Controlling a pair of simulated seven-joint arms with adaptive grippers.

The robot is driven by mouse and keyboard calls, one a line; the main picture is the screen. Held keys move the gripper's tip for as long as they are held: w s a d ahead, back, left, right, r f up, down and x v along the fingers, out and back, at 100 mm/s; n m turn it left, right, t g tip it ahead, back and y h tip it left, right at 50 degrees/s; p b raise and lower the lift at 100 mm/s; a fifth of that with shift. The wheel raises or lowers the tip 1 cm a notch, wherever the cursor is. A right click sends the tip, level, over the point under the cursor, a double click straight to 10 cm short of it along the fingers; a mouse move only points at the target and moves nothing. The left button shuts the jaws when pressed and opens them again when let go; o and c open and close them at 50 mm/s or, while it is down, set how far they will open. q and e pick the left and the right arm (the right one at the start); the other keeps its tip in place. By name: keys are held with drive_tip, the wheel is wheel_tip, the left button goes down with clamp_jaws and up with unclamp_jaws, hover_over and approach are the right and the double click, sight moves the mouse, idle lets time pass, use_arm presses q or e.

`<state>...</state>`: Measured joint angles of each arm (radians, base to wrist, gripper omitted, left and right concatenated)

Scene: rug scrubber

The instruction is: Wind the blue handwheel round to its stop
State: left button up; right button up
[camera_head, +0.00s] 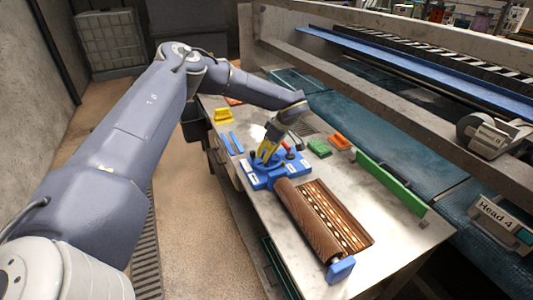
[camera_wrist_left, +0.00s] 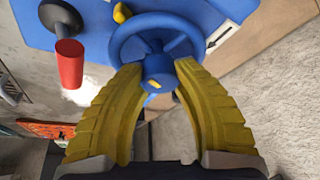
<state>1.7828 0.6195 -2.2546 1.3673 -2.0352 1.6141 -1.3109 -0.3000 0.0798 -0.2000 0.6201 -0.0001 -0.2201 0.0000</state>
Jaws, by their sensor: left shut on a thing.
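The blue handwheel (camera_wrist_left: 118,42) is at the top middle of the left wrist view, mounted on a blue block (camera_wrist_left: 90,22). My left gripper (camera_wrist_left: 160,74) has its two yellow ribbed fingers on either side of the wheel's hub, shut on it. A yellow pointer (camera_wrist_left: 121,13) sits beside the wheel's rim, and a white label with a black arrow (camera_wrist_left: 221,36) is on the block. My right gripper is not in view.
A brown roll (camera_head: 307,222) and a slatted wooden frame (camera_head: 336,218) adjoin the block. A green bar (camera_head: 389,183) and a green block (camera_head: 319,148) lie on the metal table (camera_head: 407,230).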

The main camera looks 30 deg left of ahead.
use_arm(q)
drive_tip(key=m+t, duration=0.1)
drive_tip(key=m, duration=0.3)
drive_tip(key=shift+s+f+m+t, duration=0.2)
drive_tip(key=shift+m+t, duration=0.1)
drive_tip(key=shift+t, duration=0.1)
drive_tip(key=m, duration=0.2)
drive_tip(key=m+t+h, duration=0.1)
drive_tip(key=m, duration=0.1)
drive_tip(key=shift+a+m+t, duration=0.1)
drive_tip(key=shift+m+t, duration=0.2)
drive_tip(key=m+h, duration=0.1)
drive_tip(key=m, duration=0.1)
drive_tip(key=m+t, duration=0.1)
drive_tip(key=m, duration=0.2)
drive_tip(key=shift+w+r+h, duration=0.1)
drive_tip(key=shift+h, duration=0.3)
drive_tip(key=shift+w+m+t+h, duration=0.1)
drive_tip(key=shift+m+t+h, duration=0.45)
drive_tip(key=shift+m, duration=1.45)
drive_tip(key=shift+r, duration=0.1)
drive_tip(key=o, duration=1.2)
drive_tip(key=shift+w, duration=0.1)
drive_tip(key=shift+o, duration=0.3)
drive_tip(key=shift+r+h, duration=0.1)
drive_tip(key=shift+h, duration=0.15)
